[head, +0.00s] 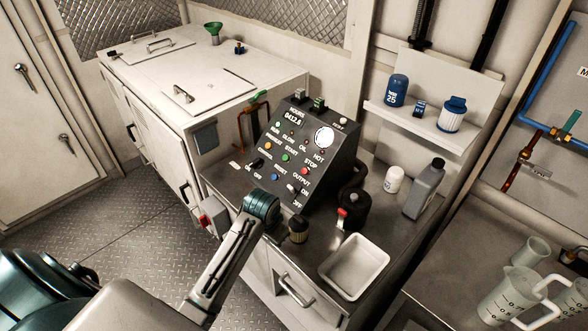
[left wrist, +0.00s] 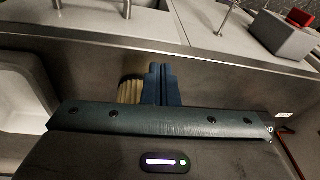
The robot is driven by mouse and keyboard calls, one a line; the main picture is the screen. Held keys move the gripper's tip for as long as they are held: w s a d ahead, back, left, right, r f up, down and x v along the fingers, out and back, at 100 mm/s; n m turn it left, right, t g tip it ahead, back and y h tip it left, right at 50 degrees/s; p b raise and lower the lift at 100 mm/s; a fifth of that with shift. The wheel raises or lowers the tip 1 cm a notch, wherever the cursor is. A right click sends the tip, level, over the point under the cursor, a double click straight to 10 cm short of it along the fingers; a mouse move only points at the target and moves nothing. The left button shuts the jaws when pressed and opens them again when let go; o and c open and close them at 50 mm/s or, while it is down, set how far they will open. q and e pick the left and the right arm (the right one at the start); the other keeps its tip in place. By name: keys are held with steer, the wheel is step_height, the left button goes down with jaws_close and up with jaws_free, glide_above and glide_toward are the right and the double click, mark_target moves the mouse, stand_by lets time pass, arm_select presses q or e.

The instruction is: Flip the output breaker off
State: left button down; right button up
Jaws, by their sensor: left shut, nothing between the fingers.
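The black sloped control panel (head: 306,150) stands on the steel counter in the head view. The output breaker is a small toggle (head: 292,188) low on the panel's right side, beside the OUTPUT, ON and OFF labels. It is too small to tell its position surely. My left gripper's blue fingers (left wrist: 161,84) are shut and empty in the left wrist view, above the counter near its front edge. In the head view my left wrist is just in front of the panel's lower edge and hides the fingers. The panel is not in the wrist view. My right gripper is not in view.
A tan pleated filter (head: 298,230), also in the wrist view (left wrist: 130,91), stands right beside the left fingers. A black container with a red part (head: 352,212), a white tray (head: 354,266) and a grey bottle (head: 425,188) are farther right. A red-switch box (head: 213,215) is left.

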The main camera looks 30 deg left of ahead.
arm_select(q)
steer(key=w+a+r+m+g, duration=0.1)
steer(key=w+a+r, duration=0.1)
steer(key=w+r, duration=1.4)
steer(key=shift+w+a+h, duration=0.4)
steer(key=shift+w, duration=0.3)
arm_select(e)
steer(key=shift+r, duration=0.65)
